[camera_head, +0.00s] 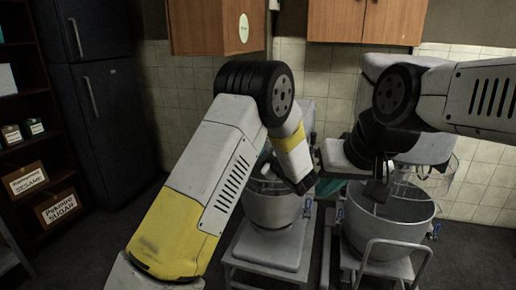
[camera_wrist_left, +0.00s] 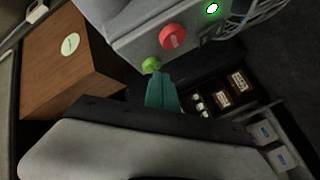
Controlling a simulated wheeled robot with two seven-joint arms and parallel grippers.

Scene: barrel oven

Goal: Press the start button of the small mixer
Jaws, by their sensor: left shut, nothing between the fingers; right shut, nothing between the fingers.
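In the left wrist view, the mixer housing (camera_wrist_left: 135,30) carries a green button (camera_wrist_left: 151,65), a larger red button (camera_wrist_left: 173,37) and a lit green light (camera_wrist_left: 212,8). My left gripper (camera_wrist_left: 158,80) is shut and empty, its teal fingertips at the green button; whether they touch or press it I cannot tell. In the head view, my left arm covers most of the small mixer's head, and its steel bowl (camera_head: 272,208) shows below. The buttons are hidden there. My right gripper (camera_head: 378,191) is shut and empty over the large mixer's bowl.
The large mixer's bowl (camera_head: 390,235) stands to the right, close to the small mixer. A wooden wall cabinet (camera_head: 215,25) hangs above. A dark fridge (camera_head: 100,95) and a shelf with labelled boxes (camera_head: 27,178) are at the left. Floor between is clear.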

